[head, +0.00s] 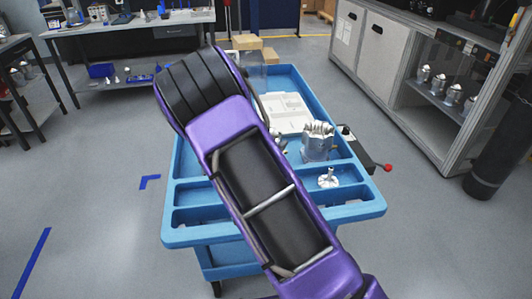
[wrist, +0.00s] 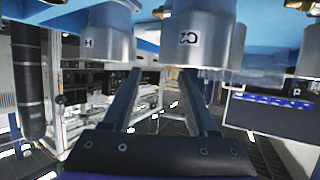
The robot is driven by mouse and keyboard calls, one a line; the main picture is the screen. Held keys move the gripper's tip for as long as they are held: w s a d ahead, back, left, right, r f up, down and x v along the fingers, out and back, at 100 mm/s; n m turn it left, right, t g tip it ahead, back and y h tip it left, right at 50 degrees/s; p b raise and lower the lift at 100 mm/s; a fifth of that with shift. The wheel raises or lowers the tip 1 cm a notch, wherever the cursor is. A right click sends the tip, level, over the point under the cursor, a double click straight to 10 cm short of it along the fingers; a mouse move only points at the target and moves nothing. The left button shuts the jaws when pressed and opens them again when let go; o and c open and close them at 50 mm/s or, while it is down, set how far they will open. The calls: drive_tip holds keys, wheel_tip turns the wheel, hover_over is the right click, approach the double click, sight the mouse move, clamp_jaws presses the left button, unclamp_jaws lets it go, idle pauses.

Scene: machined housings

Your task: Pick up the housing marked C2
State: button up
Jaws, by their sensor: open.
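In the wrist view, which looks upside down, the housing marked C2 (wrist: 203,38) is a grey metal cylinder at the top, right of centre. Its dark label faces the camera. My gripper (wrist: 160,73) is open and empty, with its two fingers apart. The fingertips point towards the gap between the C2 housing and a similar housing marked H (wrist: 106,40), with the right fingertip close to the lower left of C2. Whether it touches cannot be told. In the head view my purple arm hides the gripper, and no markings are readable.
Another marked housing (wrist: 308,50) is at the wrist view's right edge. In the head view, a blue cart (head: 345,212) carries a silver ribbed part (head: 318,145), a small silver part (head: 328,179) and a white tray (head: 287,113). Open floor lies left of the cart; a cabinet (head: 373,50) stands right.

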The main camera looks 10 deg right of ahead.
drive_tip(key=shift+a+x, duration=0.15)
drive_tip(key=shift+x, duration=1.2)
drive_tip(key=shift+a+x, duration=0.2)
drive_tip(key=shift+x, duration=1.15)
drive_tip(key=shift+w+f, duration=0.1)
drive_tip(key=shift+f, duration=0.05)
clamp_jaws()
drive_tip(key=shift+f, duration=0.1)
